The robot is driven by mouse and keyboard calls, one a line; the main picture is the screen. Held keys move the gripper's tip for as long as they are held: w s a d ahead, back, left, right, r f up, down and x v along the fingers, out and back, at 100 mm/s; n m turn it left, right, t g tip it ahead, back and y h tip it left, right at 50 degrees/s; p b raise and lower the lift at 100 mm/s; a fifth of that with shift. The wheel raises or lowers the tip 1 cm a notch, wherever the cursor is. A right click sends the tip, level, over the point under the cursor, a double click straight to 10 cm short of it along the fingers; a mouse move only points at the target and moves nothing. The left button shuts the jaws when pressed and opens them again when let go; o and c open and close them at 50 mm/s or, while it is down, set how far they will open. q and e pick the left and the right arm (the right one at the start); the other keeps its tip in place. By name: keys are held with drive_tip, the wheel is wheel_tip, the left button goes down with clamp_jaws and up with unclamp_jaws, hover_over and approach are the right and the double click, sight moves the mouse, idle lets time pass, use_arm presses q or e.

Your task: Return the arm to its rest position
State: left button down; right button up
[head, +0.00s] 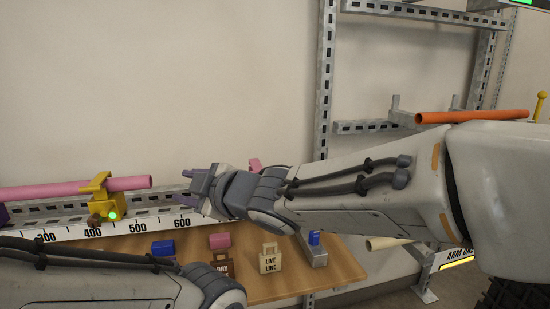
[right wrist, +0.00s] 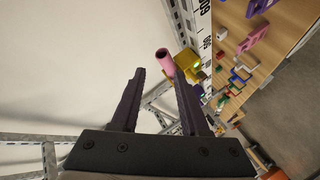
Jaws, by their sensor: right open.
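My right arm (head: 350,190) reaches across the head view from the right. Its gripper (head: 197,188) is in front of the rail, right of the pink pipe's end. In the right wrist view the two dark fingers of the gripper (right wrist: 158,78) stand apart with nothing between them. The pink pipe (head: 128,183) lies level in a yellow clamp (head: 97,191) with a green light. The pipe's open end (right wrist: 164,60) shows just beyond the fingertips in the wrist view, apart from them. My left arm (head: 90,283) crosses the lower left; its gripper is out of view.
A ruler strip (head: 140,225) runs along the rail. Below it, a wooden shelf (head: 290,285) holds blue, pink, brown and cream blocks, including a "LIVE LINE" tag (head: 270,262). An orange pipe (head: 470,117) rests on brackets behind my right arm. The wall above is clear.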

drive_tip(key=s+d+f+m+g+h, duration=0.2)
drive_tip(key=s+d+f+m+h, duration=0.15)
drive_tip(key=d+f, duration=0.3)
drive_tip(key=s+d+f+m+g+h, duration=0.1)
drive_tip(key=s+d+f+m+h, duration=0.25)
drive_tip(key=d+f+m, duration=0.35)
drive_tip(key=s+d+f+m+g+h, duration=0.1)
drive_tip(key=s+d+f+g+h, duration=0.1)
drive_tip(key=s+d+f+g, duration=0.45)
drive_tip(key=s+d+f+m+g+h, duration=0.1)
drive_tip(key=s+f, duration=0.2)
drive_tip(key=s, duration=0.7)
wheel_tip(320, 180, up, 22)
drive_tip(key=p, duration=2.2)
drive_tip(key=shift+a, duration=0.2)
drive_tip(key=shift+t, duration=0.25)
